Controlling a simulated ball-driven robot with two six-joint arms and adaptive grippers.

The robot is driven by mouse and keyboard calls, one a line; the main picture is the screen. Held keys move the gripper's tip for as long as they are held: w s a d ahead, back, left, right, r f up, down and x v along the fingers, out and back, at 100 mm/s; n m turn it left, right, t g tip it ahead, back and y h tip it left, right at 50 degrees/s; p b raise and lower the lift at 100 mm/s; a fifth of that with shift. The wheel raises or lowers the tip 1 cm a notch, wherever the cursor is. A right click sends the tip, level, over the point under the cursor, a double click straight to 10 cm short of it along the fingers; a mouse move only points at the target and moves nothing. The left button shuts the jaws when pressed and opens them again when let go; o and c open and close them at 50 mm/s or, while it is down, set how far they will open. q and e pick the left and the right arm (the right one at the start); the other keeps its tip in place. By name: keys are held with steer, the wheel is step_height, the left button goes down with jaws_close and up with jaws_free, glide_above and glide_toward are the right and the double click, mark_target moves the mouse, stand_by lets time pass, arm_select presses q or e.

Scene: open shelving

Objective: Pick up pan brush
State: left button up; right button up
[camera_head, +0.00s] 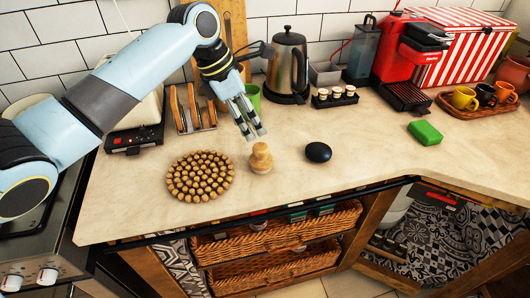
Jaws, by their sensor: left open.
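The pan brush (261,158) appears to be the small tan wooden piece with a round knob top, standing upright on the beige countertop. My left gripper (253,134) comes in from the upper left, pointing down, with its fingertips just above and slightly left of the knob. It is open, and nothing shows between its fingers. I cannot tell whether a fingertip touches the knob. My right gripper is not in view.
A round cork trivet (201,176) lies left of the brush, and a black oval object (318,152) lies right. A green sponge (425,133) lies further right. Behind stand a toast rack (191,112), a kettle (287,68) and a red coffee machine (405,55). The counter's front edge is close.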

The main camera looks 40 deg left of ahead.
mark_target(261, 146)
arm_select(q)
steer(key=x, duration=0.3)
steer(key=shift+s+d+f, duration=0.1)
steer(key=shift+d+f, duration=0.1)
steer(key=shift+f, duration=0.1)
steer(key=x, duration=0.4)
steer(key=shift+s+a+f, duration=0.25)
steer(key=shift+a+f, duration=0.05)
steer(key=shift+w+d+f, duration=0.15)
steer(key=shift+w+f, duration=0.05)
steer(key=shift+f, duration=0.35)
steer(key=c, duration=1.3)
steer(key=shift+r, duration=0.1)
steer(key=shift+r, duration=0.6)
step_height(261, 146, up, 3)
steer(key=d+r, duration=0.2)
steer(key=d, duration=0.2)
steer(key=d+r, duration=0.2)
steer(key=d, duration=0.1)
steer(key=d+r+b, duration=0.1)
steer(key=d+r, duration=0.1)
steer(key=d, duration=0.2)
steer(key=shift+w+d+r, duration=0.3)
steer(key=shift+w+r, duration=0.05)
